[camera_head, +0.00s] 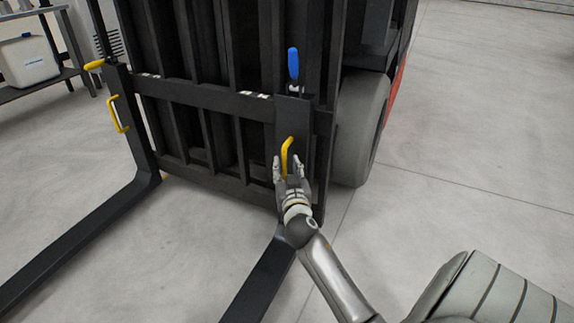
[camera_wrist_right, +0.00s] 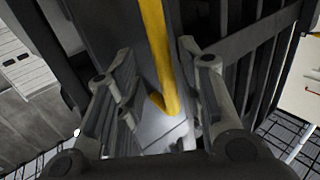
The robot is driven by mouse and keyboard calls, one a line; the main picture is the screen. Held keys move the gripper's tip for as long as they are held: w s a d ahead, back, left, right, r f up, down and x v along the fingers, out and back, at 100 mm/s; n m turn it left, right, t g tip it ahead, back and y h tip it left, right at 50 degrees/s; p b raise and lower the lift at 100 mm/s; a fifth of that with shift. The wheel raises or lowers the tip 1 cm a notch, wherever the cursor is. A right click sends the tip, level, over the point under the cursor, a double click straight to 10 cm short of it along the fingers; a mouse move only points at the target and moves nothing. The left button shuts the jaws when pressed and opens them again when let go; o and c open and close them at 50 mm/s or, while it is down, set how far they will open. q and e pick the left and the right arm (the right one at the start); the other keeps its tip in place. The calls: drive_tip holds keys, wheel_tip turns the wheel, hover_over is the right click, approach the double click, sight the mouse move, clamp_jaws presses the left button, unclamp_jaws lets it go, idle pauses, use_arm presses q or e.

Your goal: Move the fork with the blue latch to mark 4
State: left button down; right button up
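The fork with the blue latch (camera_head: 296,116) hangs on the right side of the forklift carriage in the head view, its tine (camera_head: 258,277) reaching toward the lower left. The blue latch (camera_head: 293,63) stands upright at its top. A yellow handle (camera_head: 287,155) is on its shank. My right gripper (camera_head: 288,168) is at the lower part of this handle. In the right wrist view the yellow handle (camera_wrist_right: 158,60) runs between the two open fingers, with gaps visible beside it. My left gripper is not in view. I cannot read any mark numbers.
The other fork (camera_head: 132,130), with a yellow latch (camera_head: 95,65) and yellow handle (camera_head: 118,114), hangs at the left. White marks (camera_head: 255,95) show on the carriage's upper bar. A forklift wheel (camera_head: 358,130) stands at the right. A shelf with a white canister (camera_head: 28,61) is far left.

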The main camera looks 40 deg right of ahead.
drive_tip(key=v, duration=1)
drive_tip(key=shift+s, duration=0.15)
